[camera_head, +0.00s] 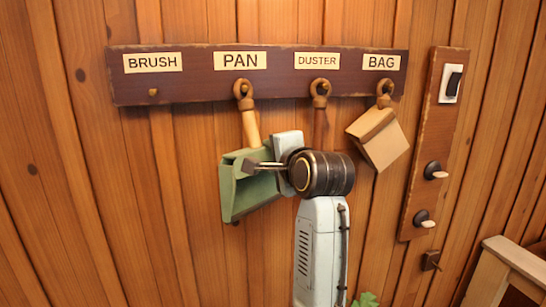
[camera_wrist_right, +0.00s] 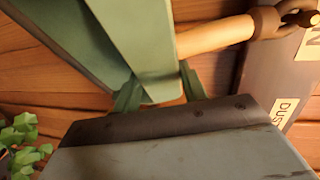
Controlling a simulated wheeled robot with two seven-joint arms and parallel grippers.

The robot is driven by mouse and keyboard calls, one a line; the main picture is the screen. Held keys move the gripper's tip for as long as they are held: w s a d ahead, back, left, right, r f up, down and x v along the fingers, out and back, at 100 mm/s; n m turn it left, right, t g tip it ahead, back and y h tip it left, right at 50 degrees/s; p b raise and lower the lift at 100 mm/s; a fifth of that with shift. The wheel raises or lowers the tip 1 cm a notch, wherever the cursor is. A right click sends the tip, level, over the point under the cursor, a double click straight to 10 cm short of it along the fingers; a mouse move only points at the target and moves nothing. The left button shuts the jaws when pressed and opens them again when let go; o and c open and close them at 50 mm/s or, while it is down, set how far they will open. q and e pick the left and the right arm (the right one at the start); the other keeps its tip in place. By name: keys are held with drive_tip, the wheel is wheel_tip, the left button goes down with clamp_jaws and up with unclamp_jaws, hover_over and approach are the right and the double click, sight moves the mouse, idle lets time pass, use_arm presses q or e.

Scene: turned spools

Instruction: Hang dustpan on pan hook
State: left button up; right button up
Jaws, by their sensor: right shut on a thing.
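The green dustpan (camera_head: 232,190) hangs down along the wall under the PAN label (camera_head: 239,61), slightly tilted. Its wooden handle (camera_head: 250,128) points up, and the ring at its top (camera_head: 243,90) appears around the pan hook. My right gripper (camera_head: 262,167) is shut on the dustpan near where handle and pan meet. In the right wrist view the green pan (camera_wrist_right: 135,40) lies between my fingertips (camera_wrist_right: 158,92), and the handle (camera_wrist_right: 215,37) runs to the ring (camera_wrist_right: 266,20) by a peg. My left gripper is not in view.
The dark rack board (camera_head: 200,88) also holds a duster (camera_head: 320,125), partly hidden behind my right arm, and a bag (camera_head: 378,138). The BRUSH peg (camera_head: 153,92) is bare. A switch panel (camera_head: 432,140) and wooden furniture (camera_head: 510,262) stand right.

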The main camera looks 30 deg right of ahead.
drive_tip(key=o, duration=1.2)
drive_tip(key=shift+b+v, duration=4.4)
drive_tip(key=shift+v, duration=2.35)
